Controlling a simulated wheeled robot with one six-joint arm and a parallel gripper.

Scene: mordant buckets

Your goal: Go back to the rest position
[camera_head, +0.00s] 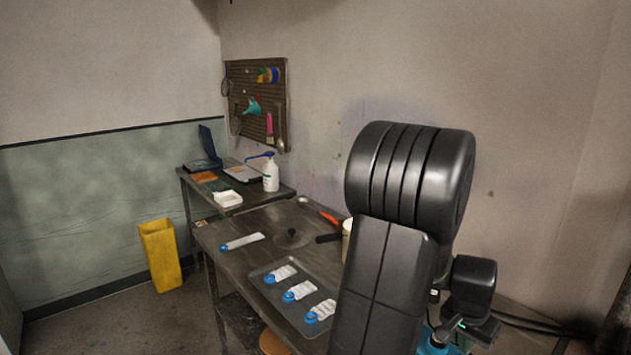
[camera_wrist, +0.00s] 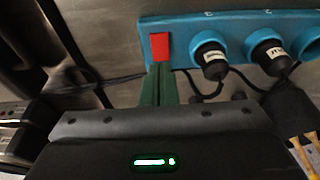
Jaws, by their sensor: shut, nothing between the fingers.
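My gripper (camera_wrist: 160,70) shows in the wrist view with its two green fingers together and nothing between them. Its tips are in front of a blue holder (camera_wrist: 185,50), just below a red square (camera_wrist: 160,46) on it. I cannot tell whether they touch it. In the head view my arm is folded at the right and hides most of the gripper and part of the table.
Two black-capped bottles (camera_wrist: 212,62) sit in the blue holder. A yellow bin (camera_head: 160,257) stands on the floor at left. Cables (camera_wrist: 100,84) run behind my fingers.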

